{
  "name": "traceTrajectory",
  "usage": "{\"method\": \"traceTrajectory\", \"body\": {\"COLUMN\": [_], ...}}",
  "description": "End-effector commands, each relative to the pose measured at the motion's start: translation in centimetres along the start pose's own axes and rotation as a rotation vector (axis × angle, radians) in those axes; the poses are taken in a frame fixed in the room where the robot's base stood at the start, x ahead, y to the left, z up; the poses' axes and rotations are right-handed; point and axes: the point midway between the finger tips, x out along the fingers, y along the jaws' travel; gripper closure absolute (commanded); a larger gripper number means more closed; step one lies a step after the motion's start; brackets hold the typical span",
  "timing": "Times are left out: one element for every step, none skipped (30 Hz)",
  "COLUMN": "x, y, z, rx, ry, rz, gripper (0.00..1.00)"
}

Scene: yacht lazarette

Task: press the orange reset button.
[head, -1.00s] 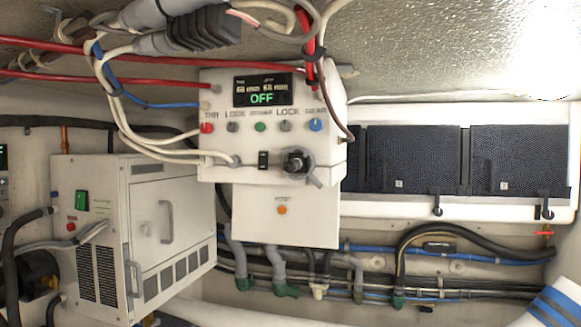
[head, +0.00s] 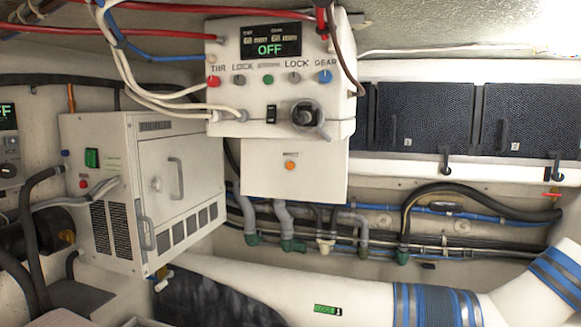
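The orange reset button (head: 290,165) is small and round. It sits in the upper middle of a white lower panel (head: 310,186), under a label too small to read surely. The panel hangs below a white control box (head: 230,92). The box has a display (head: 268,40) reading OFF, a row of coloured knobs and buttons, and a dark rotary knob (head: 305,114). Nothing covers the orange button. My gripper is not in view.
A white cabinet (head: 178,215) with handles and a green switch stands left of the panel. Hoses and pipes (head: 350,219) run below it. A large white duct (head: 370,300) with blue bands crosses the bottom. Dark-fronted compartments (head: 425,115) are at right. Cables hang over the box's left side.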

Motion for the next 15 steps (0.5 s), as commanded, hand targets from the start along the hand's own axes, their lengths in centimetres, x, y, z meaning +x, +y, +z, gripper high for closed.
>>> {"method": "traceTrajectory", "body": {"x": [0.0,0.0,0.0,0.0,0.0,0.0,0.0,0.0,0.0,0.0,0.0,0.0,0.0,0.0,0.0], "y": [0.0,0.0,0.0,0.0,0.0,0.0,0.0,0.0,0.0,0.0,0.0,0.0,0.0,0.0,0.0], "z": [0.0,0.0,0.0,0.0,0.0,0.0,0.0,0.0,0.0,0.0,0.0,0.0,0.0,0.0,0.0], "rx": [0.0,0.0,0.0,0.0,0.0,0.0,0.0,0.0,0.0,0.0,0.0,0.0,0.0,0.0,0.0], "ry": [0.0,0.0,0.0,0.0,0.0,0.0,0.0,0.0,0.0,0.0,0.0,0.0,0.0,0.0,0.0], "rz": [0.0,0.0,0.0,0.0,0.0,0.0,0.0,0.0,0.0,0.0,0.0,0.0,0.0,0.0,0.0], "gripper": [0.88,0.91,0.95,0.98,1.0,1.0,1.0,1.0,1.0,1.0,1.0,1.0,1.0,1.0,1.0]}}
